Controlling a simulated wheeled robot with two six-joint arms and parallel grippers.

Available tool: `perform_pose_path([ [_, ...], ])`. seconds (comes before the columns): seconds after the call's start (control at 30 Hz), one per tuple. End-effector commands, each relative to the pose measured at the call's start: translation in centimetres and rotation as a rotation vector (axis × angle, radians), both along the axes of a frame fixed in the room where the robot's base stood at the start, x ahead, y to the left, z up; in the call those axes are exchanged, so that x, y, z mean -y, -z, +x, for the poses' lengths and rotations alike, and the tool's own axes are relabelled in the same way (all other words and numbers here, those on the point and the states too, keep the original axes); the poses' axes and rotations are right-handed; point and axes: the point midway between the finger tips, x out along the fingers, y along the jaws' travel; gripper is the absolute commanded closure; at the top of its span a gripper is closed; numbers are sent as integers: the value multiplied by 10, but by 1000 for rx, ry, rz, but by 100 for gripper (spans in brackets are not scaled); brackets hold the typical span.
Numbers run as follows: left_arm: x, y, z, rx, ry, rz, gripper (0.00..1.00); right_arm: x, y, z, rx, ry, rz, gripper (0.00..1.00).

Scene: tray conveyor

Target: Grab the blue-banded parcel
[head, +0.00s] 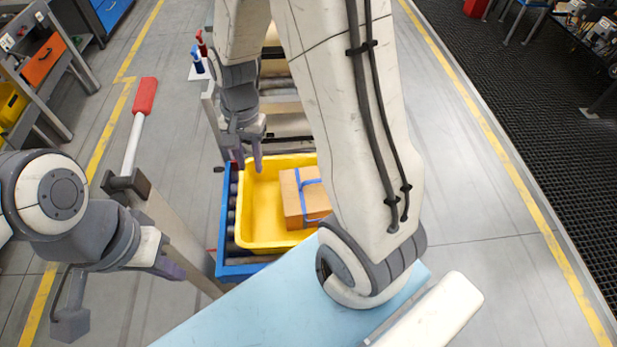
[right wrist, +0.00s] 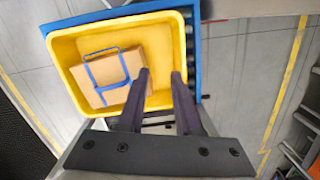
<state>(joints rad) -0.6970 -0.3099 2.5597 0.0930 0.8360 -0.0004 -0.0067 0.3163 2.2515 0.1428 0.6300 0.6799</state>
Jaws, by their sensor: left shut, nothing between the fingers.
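The brown parcel with a blue band (head: 291,203) lies in the yellow tray (head: 259,242), toward its right side, partly covered by my arm in the head view. In the right wrist view the parcel (right wrist: 131,61) sits left of my fingers, with blue bands across it. My right gripper (head: 248,163) points down over the tray's far left corner. In the right wrist view its two dark fingers (right wrist: 161,78) are apart, with no object held between them. My left gripper (head: 178,270) is shut and empty, left of the tray and apart from it.
The tray stands on a blue-framed roller section (head: 225,240) of the conveyor. A post with a red-tipped handle (head: 144,97) rises left of it. A light blue surface (head: 250,305) lies in front. Red and blue items (head: 197,58) stand at the back left.

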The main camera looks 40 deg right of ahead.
Motion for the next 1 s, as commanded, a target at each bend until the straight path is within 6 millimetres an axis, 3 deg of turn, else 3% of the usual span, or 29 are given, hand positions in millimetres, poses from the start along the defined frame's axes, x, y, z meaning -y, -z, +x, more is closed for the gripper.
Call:
perform_pose_path([
  [0.03, 0, -9, 0, 0, 0, 0, 100, 31, 13, 10, -31, 180, -4, 67],
  [0.2, 0, -21, 0, 0, 0, 0, 100, 122, 65, 20, -100, 719, -15, 67],
  [0.3, 0, -26, 0, 0, 0, 0, 100, 163, 93, 12, -132, 963, -18, 67],
  [0.4, 0, -29, 0, 0, 0, 0, 100, 190, 112, 2, -154, 1130, -21, 67],
  [0.57, 0, -31, 0, 0, 0, 0, 100, 207, 132, -7, -173, 1249, -23, 67],
  [0.8, 0, -34, 0, 0, 0, 0, 100, 202, 169, -10, -175, 1258, -23, 67],
  [1.0, 0, -36, 0, 0, 0, 0, 100, 199, 183, -11, -174, 1255, -24, 67],
])
